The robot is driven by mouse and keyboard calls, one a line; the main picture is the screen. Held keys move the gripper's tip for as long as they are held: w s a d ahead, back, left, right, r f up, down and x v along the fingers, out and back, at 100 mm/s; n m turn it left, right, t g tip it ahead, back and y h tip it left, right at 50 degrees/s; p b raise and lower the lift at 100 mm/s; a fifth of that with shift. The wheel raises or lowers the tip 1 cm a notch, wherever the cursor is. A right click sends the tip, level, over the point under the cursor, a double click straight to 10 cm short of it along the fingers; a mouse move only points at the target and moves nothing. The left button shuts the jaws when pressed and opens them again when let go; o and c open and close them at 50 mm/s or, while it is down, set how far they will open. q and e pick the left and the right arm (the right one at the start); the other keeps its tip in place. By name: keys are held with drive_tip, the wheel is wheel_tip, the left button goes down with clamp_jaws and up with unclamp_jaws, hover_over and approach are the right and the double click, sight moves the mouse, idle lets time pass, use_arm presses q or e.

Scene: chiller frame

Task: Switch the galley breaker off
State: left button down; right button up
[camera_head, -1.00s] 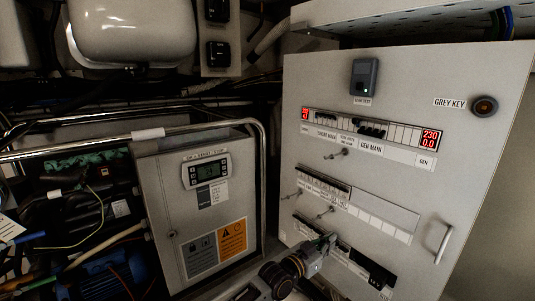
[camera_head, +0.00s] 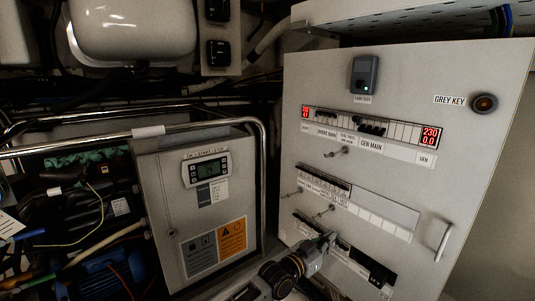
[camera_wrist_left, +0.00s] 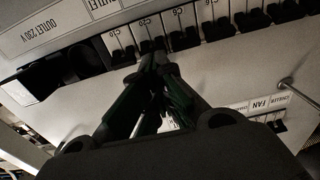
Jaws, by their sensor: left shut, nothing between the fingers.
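The breaker panel (camera_head: 390,100) is a grey cabinet front with three rows of breakers. My left gripper (camera_head: 328,240) is shut and empty, with its tips at the lowest breaker row (camera_head: 345,251). In the left wrist view the closed fingertips (camera_wrist_left: 158,62) are at the lower edge of a row of black-levered breakers (camera_wrist_left: 190,32); I cannot tell whether they touch a lever. No galley label is readable, so I cannot tell which breaker it is. My right gripper is not in view.
Small toggle keys stick out of the panel, one of them (camera_head: 325,211) just above the gripper. A handle (camera_head: 443,242) is at the panel's right edge. A grey controller box (camera_head: 195,205) and a metal rail (camera_head: 200,118) stand to the left.

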use_arm(q)
drive_tip(key=shift+d+f, duration=0.15)
drive_tip(key=shift+f, duration=0.15)
drive_tip(key=shift+s+f+b, duration=0.15)
drive_tip(key=shift+f+b, duration=0.35)
drive_tip(key=shift+f, duration=0.45)
drive_tip(key=p+v, duration=0.4)
drive_tip(key=v, duration=0.1)
idle(0.7)
